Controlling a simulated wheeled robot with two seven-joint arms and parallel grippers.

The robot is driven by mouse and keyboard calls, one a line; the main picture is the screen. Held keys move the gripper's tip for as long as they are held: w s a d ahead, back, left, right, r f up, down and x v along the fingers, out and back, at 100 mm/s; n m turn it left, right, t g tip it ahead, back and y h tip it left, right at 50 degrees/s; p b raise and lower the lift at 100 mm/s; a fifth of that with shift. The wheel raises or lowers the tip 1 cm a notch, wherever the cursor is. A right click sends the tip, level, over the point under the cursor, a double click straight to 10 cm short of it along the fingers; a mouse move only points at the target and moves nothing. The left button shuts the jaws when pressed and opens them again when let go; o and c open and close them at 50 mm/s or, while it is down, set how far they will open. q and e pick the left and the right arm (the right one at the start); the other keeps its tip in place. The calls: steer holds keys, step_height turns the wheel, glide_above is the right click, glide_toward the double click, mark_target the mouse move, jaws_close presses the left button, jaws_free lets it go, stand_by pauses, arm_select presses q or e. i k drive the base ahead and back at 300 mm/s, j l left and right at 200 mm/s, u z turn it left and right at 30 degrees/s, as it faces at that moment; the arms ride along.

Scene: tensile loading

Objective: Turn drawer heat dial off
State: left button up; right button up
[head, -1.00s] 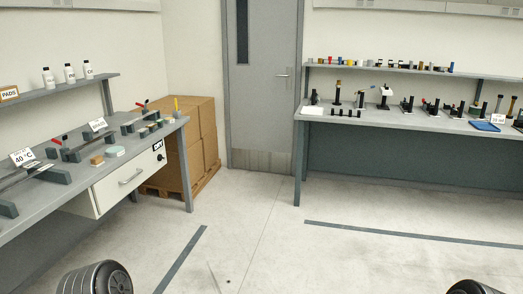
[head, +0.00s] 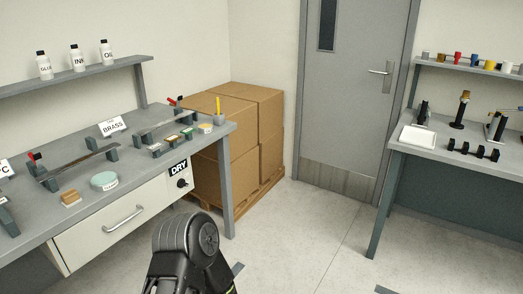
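The drawer (head: 95,238) is under the left bench. Its white front has a bar handle (head: 123,219) and looks shut. The black heat dial (head: 182,183) sits at the right end of that front, just below a black label reading DRY (head: 178,168). The dial's pointer setting is too small to read. A black link of my own arm rises at the bottom centre, in front of the bench and below the dial. Neither gripper's fingers show in the view.
The left bench top (head: 50,215) carries metal strips on blocks, a BRASS card (head: 113,127) and a round tub (head: 104,181). Stacked cardboard boxes (head: 258,115) stand on a pallet beyond the bench's right end. Open floor (head: 300,230) lies between the two benches.

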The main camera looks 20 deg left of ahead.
mark_target(181, 182)
steer(key=i+l+u, duration=0.1)
steer(key=i+u, duration=0.35)
steer(key=i+l+u, duration=0.45)
steer(key=i, duration=0.15)
steer(key=i+l+u, duration=1.05)
steer(key=l+u, duration=0.25)
steer(key=l, duration=0.35)
